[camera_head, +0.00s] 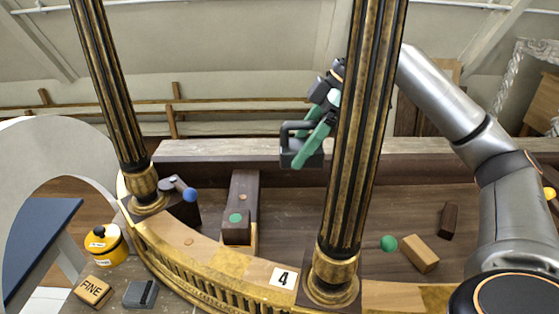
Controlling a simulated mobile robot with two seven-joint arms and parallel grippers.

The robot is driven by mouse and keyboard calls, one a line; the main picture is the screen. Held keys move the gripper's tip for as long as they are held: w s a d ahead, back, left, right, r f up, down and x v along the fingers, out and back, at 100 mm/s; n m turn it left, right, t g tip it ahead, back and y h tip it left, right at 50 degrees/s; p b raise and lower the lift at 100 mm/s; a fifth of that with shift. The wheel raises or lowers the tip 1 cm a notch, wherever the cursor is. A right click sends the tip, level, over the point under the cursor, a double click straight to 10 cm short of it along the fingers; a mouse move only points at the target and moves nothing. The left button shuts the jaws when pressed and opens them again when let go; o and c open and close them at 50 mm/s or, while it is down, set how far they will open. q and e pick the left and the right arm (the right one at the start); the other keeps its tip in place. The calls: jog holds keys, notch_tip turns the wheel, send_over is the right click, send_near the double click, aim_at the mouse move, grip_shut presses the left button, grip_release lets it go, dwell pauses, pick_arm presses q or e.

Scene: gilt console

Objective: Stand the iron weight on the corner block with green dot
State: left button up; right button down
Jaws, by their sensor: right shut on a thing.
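The iron weight (285,158) is dark grey with a loop handle. My right gripper (306,148), with green fingers, is shut on it and holds it in the air behind the console's front edge, just left of the right column. The fingers hide part of the weight, and the column hides part of my right wrist. The corner block with green dot (238,230) is at the front edge between the two columns, below and to the left of the weight, with nothing standing on its green dot. My left gripper is not in view.
Gilt columns (106,95) (362,120) stand either side of the block. A dark block with a blue ball (189,194) is beside the left column. A green ball (388,243), a wooden block (421,254) and a dark block (448,219) lie right. A yellow pot (106,246) stands front left.

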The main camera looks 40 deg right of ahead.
jog(key=w+a+f, duration=0.2)
jog(key=a, duration=0.1)
jog(key=w+a+f+p, duration=0.1)
jog(key=w+a+f, duration=0.1)
jog(key=a+f, duration=0.1)
jog(key=w+a+f, duration=0.1)
jog(key=a+f, duration=0.2)
jog(key=a, duration=0.1)
jog(key=shift+w+a, duration=0.35)
jog(key=shift+w, duration=0.05)
jog(key=shift+w+a+f, duration=0.1)
jog(key=shift+a+f, duration=0.15)
jog(key=shift+f, duration=0.05)
jog(key=shift+w+a+f+p, duration=0.1)
jog(key=shift+f+p, duration=0.1)
jog(key=shift+f, duration=0.75)
jog(key=shift+w+a+f+p, duration=0.1)
jog(key=shift+f+p, duration=0.1)
jog(key=shift+f, duration=0.7)
grip_release()
jog(key=shift+s+f, duration=0.15)
jog(key=shift+f, duration=0.05)
jog(key=shift+r, duration=0.15)
jog(key=v, duration=1.2)
